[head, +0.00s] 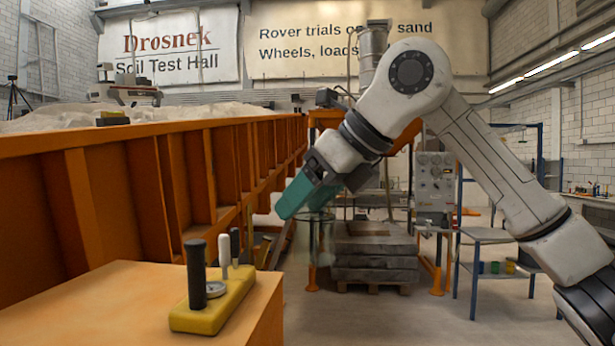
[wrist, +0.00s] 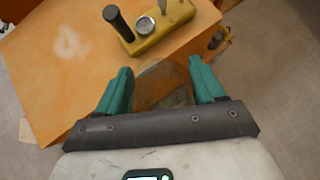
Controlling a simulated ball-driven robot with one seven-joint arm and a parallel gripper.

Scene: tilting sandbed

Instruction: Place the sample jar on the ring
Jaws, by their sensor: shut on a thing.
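The sample jar (head: 319,238) is clear glass, hard to see against the background, and hangs roughly upright below my gripper (head: 308,196). My gripper's teal fingers are shut on it. In the wrist view the round jar (wrist: 164,86) shows between the two fingertips (wrist: 163,84), overlapping the orange box's edge. In the head view it hangs to the right of the orange box top (head: 130,290). I cannot make out a clear ring. A pale smudge (wrist: 69,42) marks the box top in the wrist view.
A yellow block (head: 212,302) with a black post, a pale post and a round metal dial stands at the box's right edge, near my gripper. The long orange sandbed wall (head: 120,180) rises behind. Stacked slabs (head: 373,255) stand beyond. The box top left of the block is clear.

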